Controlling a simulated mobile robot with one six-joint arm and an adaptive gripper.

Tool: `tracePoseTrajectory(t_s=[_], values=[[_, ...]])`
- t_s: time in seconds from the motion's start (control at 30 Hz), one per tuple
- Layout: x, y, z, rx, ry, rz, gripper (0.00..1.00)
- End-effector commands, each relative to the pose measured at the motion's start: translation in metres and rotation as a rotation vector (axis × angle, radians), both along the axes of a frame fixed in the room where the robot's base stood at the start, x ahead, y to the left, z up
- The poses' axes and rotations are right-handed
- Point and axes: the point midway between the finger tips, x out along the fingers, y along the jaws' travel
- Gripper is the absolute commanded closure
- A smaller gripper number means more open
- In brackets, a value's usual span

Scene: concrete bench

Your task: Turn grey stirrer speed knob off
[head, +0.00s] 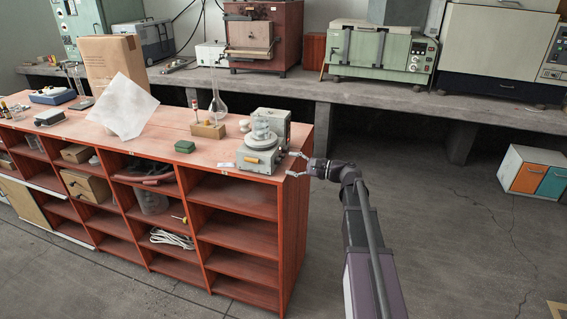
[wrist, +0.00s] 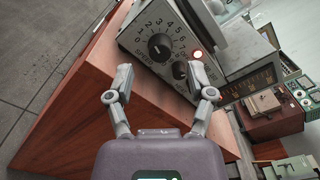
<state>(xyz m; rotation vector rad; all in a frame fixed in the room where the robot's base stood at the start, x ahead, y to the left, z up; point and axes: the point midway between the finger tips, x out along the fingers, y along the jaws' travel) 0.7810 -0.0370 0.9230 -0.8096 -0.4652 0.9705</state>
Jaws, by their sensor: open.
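The grey stirrer (head: 262,160) stands at the right end of the red-brown bench top, with a glass vessel on it. In the wrist view its grey panel (wrist: 134,38) is tilted and shows a larger black knob (wrist: 158,47) inside a ring of numbers. A smaller dark knob (wrist: 180,70) sits lower right, beside a lit reddish lamp (wrist: 197,54). I cannot read the knob settings surely. My gripper (head: 291,164) is open and empty at the bench's right end, close to the stirrer. In the wrist view the right finger partly overlaps the panel near the smaller knob; contact is unclear.
Open shelves lie below. The floor (head: 440,220) right of the bench is clear near my arm.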

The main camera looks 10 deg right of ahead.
Motion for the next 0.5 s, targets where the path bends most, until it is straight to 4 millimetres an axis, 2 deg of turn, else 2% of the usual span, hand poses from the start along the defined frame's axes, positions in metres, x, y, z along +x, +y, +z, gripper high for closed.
tracePoseTrajectory(t_s=[0.2, 0.5], values=[[0.012, 0.020, 0.000, 0.001, 0.000, 0.001, 0.31], [0.016, 0.027, 0.000, 0.000, 0.000, 0.000, 0.31]])
